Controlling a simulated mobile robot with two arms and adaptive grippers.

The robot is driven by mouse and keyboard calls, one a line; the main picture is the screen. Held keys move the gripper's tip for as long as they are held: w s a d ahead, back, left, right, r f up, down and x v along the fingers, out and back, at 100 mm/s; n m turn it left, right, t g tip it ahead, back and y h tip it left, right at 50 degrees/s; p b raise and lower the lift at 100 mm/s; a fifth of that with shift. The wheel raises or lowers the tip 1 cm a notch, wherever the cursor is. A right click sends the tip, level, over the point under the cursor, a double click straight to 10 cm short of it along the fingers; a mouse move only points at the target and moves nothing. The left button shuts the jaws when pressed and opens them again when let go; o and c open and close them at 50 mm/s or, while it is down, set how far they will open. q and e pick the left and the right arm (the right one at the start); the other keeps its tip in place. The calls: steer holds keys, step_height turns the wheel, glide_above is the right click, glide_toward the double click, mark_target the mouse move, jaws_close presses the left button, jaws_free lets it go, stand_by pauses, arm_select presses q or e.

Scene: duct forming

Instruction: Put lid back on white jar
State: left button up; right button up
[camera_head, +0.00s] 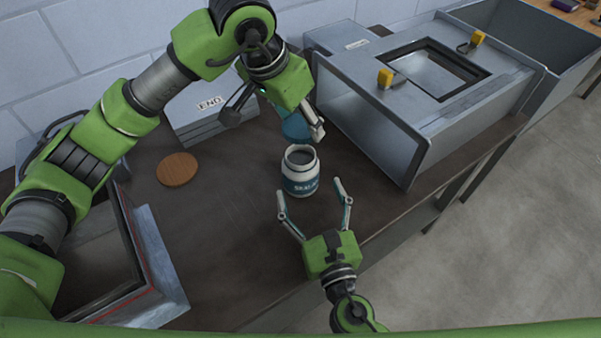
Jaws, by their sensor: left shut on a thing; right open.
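The white jar (300,184) with a blue label stands upright on the dark table, its dark mouth uncovered. The blue lid (297,127) shows just above and behind the jar's mouth in the picture, apart from the rim. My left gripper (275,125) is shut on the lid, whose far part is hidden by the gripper. My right gripper (312,192) is open and empty at the near side of the jar, with its fingers spread toward the jar's lower part. I cannot tell whether a fingertip touches it.
A large metal duct box (360,112) with yellow-handled clamps stands right of the jar. A round wooden disc (177,169) lies to the left. A metal frame (160,262) lies at the near left. The table between disc and jar is clear.

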steer(key=x, duration=0.8)
steer(key=shift+w, duration=0.15)
steer(key=c, duration=1.7)
arm_select(q)
glide_above(307, 159)
steer(key=s+a, duration=0.1)
steer(key=a, duration=0.1)
steer(key=shift+d+f, duration=0.15)
steer(key=shift+f, duration=2.35)
steer(key=shift+f, duration=0.9)
steer(key=shift+f, duration=0.5)
steer(key=shift+f, duration=0.1)
arm_select(e)
jaws_close()
arm_select(q)
steer(key=shift+m+g+h, duration=0.5)
steer(key=shift+m, duration=1.2)
